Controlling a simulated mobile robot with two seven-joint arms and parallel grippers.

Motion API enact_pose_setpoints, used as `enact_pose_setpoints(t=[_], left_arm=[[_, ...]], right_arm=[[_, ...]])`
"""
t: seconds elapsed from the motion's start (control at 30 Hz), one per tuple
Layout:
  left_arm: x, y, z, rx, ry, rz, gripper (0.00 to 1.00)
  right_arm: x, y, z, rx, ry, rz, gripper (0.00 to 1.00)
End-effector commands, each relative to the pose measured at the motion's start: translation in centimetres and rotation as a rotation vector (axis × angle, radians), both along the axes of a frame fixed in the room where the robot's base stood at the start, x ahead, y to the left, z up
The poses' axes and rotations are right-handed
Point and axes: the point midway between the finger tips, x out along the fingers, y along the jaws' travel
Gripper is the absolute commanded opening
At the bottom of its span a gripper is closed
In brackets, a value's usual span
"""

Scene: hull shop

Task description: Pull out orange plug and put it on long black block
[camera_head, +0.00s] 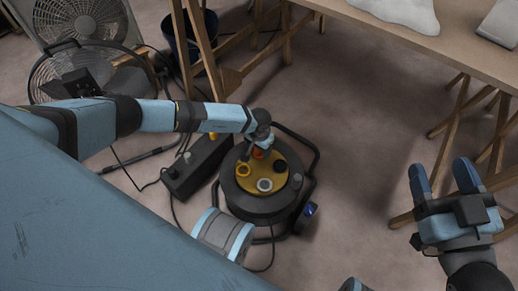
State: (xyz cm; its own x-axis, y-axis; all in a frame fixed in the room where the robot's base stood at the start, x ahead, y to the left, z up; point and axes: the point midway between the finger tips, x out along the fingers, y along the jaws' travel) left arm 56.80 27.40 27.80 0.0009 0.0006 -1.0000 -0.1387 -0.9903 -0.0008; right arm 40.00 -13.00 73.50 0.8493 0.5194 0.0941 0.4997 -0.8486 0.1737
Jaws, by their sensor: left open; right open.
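A black cable reel (262,205) with a yellow round top stands on the floor. An orange plug (259,153) shows at the back of that top, partly hidden by my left gripper. My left gripper (257,146) points down at the plug, with its fingers at or around it; I cannot tell whether they touch. It is open. The long black block (186,178) lies on the floor to the left of the reel. My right gripper (442,174) is open and empty at the right, far from the reel.
The reel top also carries a yellow ring (243,170), a grey ring (265,185) and a black socket (280,166). A fan (85,75) stands at the back left. A wooden table (460,50) is at the upper right. Cables lie around the block.

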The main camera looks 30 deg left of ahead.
Motion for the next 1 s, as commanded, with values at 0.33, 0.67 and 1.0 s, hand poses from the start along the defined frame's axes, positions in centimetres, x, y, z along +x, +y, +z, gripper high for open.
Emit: enact_pose_setpoints(t=[0.33, 0.67, 1.0], left_arm=[[0.01, -0.03, 0.01, 0.001, 0.0, -0.001, 0.66], [-0.06, -0.05, -0.04, -0.001, 0.001, 0.0, 0.25], [-0.05, -0.06, 0.22, -0.001, 0.001, 0.0, 0.0]], right_arm=[[-0.12, -0.04, 0.27, 0.0, -0.006, 0.002, 0.64], [-0.15, -0.06, 0.26, -0.002, -0.007, 0.002, 0.64], [0.03, -0.04, 0.39, -0.001, -0.005, 0.0, 0.64]])
